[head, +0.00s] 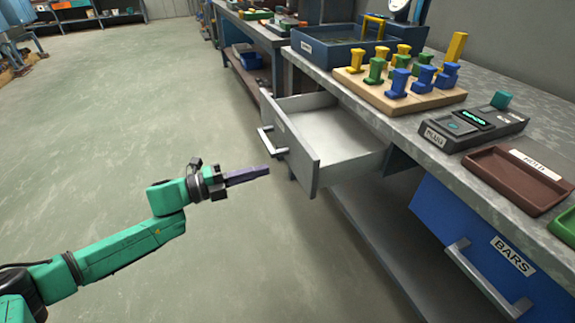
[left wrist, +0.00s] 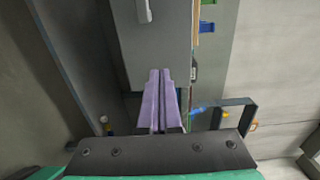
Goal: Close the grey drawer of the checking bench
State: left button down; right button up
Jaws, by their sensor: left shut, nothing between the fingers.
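The grey drawer (head: 340,136) of the checking bench (head: 355,87) is pulled open and looks empty. Its grey front panel (head: 305,165) carries a pale bar handle (head: 272,142). My left gripper (head: 267,171) is shut and empty, its purple fingers pointing at the drawer front. In the head view the tips are just left of the panel, below the handle; I cannot tell whether they touch. The left wrist view shows the fingers (left wrist: 160,75) over the lower part of a grey panel (left wrist: 160,45), with part of a handle (left wrist: 144,10) above. My right gripper is not in view.
A blue drawer labelled BARS (head: 480,245) is at the lower right. On the bench stand a wooden board (head: 380,98) with several coloured pieces, a meter (head: 475,127), a brown HOLD tray (head: 515,180) and a blue tray (head: 335,55). The floor (head: 130,120) at left is clear.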

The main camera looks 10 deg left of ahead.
aim_at(299, 161)
pick_arm(q)
jog(key=x, duration=0.6)
jog(key=shift+w+d, duration=0.2)
jog(key=shift+d, duration=0.15)
jog(key=shift+w+d, duration=0.25)
jog(key=shift+d, duration=0.1)
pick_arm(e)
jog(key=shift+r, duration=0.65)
